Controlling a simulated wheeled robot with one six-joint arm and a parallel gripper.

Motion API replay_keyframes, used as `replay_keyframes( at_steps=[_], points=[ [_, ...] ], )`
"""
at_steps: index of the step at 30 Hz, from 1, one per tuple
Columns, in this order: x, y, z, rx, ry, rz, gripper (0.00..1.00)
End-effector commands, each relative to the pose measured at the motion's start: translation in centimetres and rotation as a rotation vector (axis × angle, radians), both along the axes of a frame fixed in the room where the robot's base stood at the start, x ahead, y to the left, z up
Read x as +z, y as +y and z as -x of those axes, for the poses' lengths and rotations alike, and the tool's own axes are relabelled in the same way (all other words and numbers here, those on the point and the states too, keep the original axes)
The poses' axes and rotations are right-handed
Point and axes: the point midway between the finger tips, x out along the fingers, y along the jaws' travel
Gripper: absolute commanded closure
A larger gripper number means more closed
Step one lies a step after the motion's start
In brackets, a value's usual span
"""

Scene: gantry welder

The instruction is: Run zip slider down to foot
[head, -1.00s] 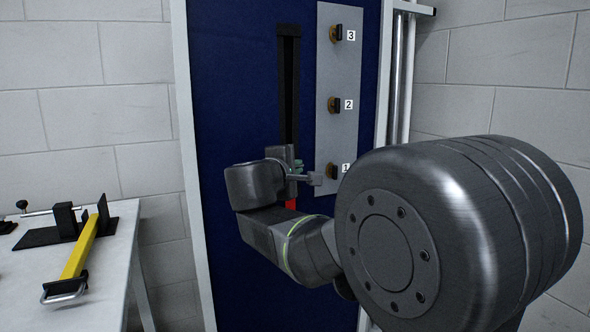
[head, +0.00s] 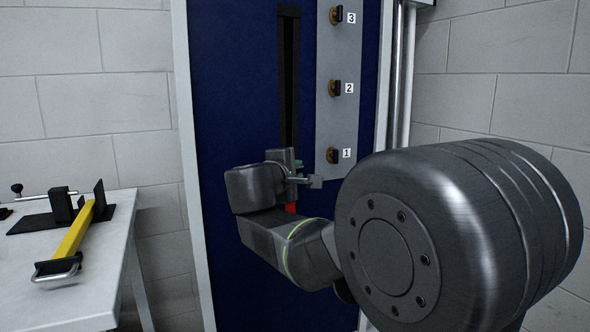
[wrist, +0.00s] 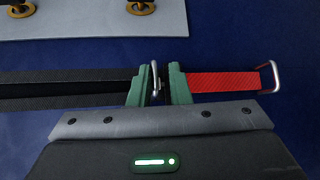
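The zip (head: 288,80) is a black vertical strip on the blue panel. In the wrist view it runs sideways (wrist: 65,90), with a dark gap between its two tapes. The zip slider (wrist: 156,82), with a metal pull, sits between the two green fingers of my gripper (wrist: 160,87), which look closed about it. A red strap (wrist: 222,82) with a metal loop (wrist: 274,77) lies just beyond the right finger, at the zip's foot. In the head view my gripper (head: 293,165) is at the low end of the zip, and my wrist hides most of the slider.
A grey plate (head: 337,118) with numbered knobs 1 (head: 332,155), 2 (head: 334,88) and 3 (head: 336,15) stands right of the zip. A bench (head: 95,290) at left holds a clamp-like fixture with a yellow bar (head: 76,232).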

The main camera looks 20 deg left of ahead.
Motion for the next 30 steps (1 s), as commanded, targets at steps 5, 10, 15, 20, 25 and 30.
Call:
replay_keyframes(
  at_steps=[5, 10, 15, 20, 25, 30],
  points=[
    [0.0, 0.0, 0.0, 0.001, -0.001, 0.001, 0.72],
    [0.1, 0.0, 0.0, 0.001, -0.003, 0.000, 0.72],
    [0.5, 0.0, 1.4, 0.004, -0.003, -0.001, 0.72],
    [1.0, -0.1, 4.4, 0.006, -0.003, -0.001, 0.72],
    [1.4, -0.4, 7.8, 0.007, -0.003, 0.000, 0.72],
    [1.8, -0.6, 10.7, 0.007, -0.003, 0.000, 0.72]
  ],
)
